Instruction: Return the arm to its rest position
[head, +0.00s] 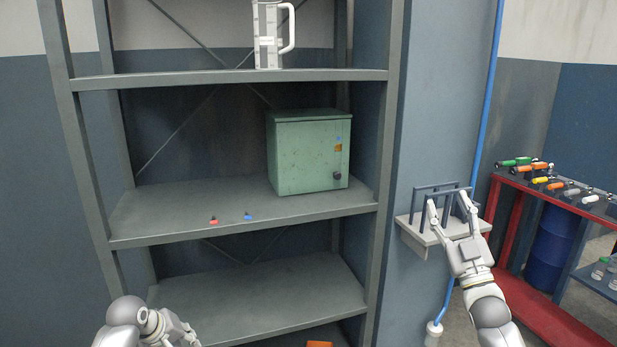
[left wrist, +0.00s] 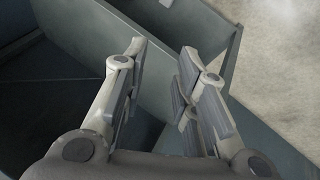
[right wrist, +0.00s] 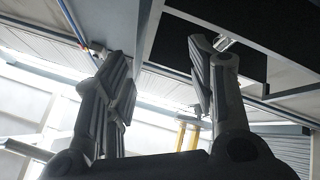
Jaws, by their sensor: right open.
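My right gripper (head: 447,200) is raised in front of a small wall bracket with dark upright bars on the right of the head view. Its two fingers are spread and nothing is between them. In the right wrist view my right gripper (right wrist: 160,58) points up toward the ceiling, its fingers apart and empty. My left gripper (head: 178,335) is low at the bottom left of the head view, partly cut off. In the left wrist view my left gripper (left wrist: 163,62) has its fingers apart with nothing between them, over grey panels and the floor.
A grey shelf unit (head: 240,77) fills the middle, with a green box (head: 312,155) on it. The wall bracket's ledge (head: 415,232) is close to my right arm. A red workbench (head: 545,312) with tools and a blue drum (head: 552,245) stand at right.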

